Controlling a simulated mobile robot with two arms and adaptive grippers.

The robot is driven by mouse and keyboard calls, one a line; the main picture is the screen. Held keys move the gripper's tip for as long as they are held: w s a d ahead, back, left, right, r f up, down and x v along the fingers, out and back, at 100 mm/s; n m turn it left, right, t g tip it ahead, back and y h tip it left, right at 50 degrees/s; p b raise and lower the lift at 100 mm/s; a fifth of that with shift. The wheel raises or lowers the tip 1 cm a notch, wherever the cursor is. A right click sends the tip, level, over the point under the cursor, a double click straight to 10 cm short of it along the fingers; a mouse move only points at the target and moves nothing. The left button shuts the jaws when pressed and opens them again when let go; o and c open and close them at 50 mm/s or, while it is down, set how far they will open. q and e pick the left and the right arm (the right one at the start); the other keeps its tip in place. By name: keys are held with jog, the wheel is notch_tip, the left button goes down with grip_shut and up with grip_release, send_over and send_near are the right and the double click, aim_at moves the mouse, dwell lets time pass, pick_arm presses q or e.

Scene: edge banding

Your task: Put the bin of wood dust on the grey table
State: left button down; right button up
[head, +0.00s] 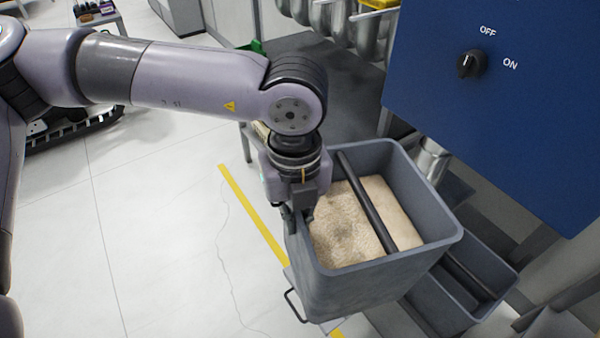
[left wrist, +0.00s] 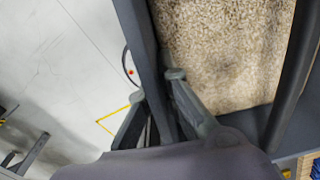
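The bin of wood dust (head: 390,277) is a large grey open box with pale brown dust (head: 345,225) inside and a dark bar across its top. My left gripper (head: 298,222) is at the bin's left rim. In the left wrist view its fingers (left wrist: 157,88) straddle the bin wall (left wrist: 141,40), one outside and one inside, closed in on it. The bin's underside is hidden, so its support cannot be told. A dark grey surface on legs (head: 300,75), apparently the grey table, stands behind the bin, partly hidden by my arm. My right gripper is not in view.
A second grey bin (head: 490,262) stands lower at the right, partly hidden. A blue panel with an OFF/ON knob (head: 471,64) overhangs the right side. Metal ducts (head: 335,15) stand at the back. White floor with a yellow line (head: 252,212) is open at left.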

pick_arm(q)
jog(key=shift+w+r, duration=0.1)
jog(key=shift+w, duration=0.05)
jog(key=w+a+f+n, duration=0.2)
jog(key=a+n, duration=0.6)
jog(key=n, duration=0.8)
jog(key=w+a+f+n, duration=0.3)
jog(key=w+a+n, duration=0.2)
jog(key=n, duration=1.1)
jog(key=a, duration=0.2)
jog(key=shift+w+a, duration=0.15)
jog(key=shift+a, duration=0.25)
